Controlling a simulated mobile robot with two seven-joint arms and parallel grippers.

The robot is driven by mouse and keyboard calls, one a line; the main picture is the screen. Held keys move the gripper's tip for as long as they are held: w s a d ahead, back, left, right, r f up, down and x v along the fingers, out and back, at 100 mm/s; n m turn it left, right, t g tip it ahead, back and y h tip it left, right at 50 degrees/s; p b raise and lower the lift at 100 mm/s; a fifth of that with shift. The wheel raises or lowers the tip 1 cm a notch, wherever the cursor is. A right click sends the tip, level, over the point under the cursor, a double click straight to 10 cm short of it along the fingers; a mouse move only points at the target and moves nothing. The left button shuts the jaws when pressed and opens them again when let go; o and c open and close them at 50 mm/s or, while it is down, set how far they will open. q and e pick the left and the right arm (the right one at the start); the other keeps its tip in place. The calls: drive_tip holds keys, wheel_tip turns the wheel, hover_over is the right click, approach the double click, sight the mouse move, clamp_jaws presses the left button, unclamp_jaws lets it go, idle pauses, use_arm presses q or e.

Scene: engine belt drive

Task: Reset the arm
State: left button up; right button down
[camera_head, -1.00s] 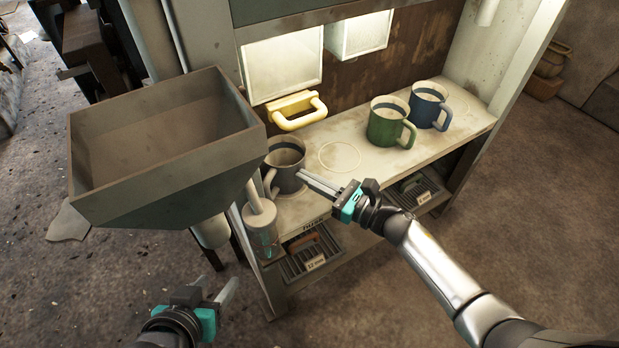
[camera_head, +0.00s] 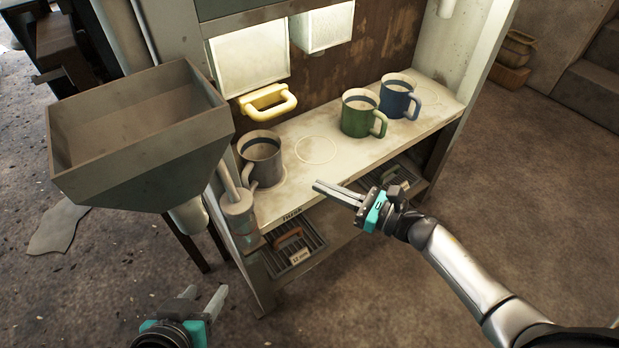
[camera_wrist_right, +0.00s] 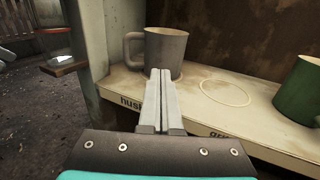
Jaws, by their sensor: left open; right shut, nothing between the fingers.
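My right gripper (camera_head: 318,188) is shut and empty, held in front of the shelf's front edge, apart from the mugs. In the right wrist view its closed fingers (camera_wrist_right: 160,75) point toward the grey mug (camera_wrist_right: 165,52), overlapping its lower part in the picture. My left gripper (camera_head: 206,294) is open and empty at the lower left, over the floor. The grey mug (camera_head: 264,160) stands upright at the left end of the shelf (camera_head: 290,150). A green mug (camera_head: 357,115) and a blue mug (camera_head: 396,98) stand upright further right.
A large metal hopper (camera_head: 140,160) juts out at the left. A yellow handle (camera_head: 268,103) is on the back wall above the shelf. A slatted tray (camera_head: 297,252) sits below the shelf. An empty ring mark (camera_head: 315,150) lies between the grey and green mugs. Floor in front is open.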

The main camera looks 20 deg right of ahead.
use_arm(q)
drive_tip(key=shift+s+a+g+y+p, duration=0.3)
drive_tip(key=shift+s+a+g+y, duration=0.1)
drive_tip(key=shift+s+a+g, duration=0.4)
use_arm(e)
drive_tip(key=shift+v, duration=2)
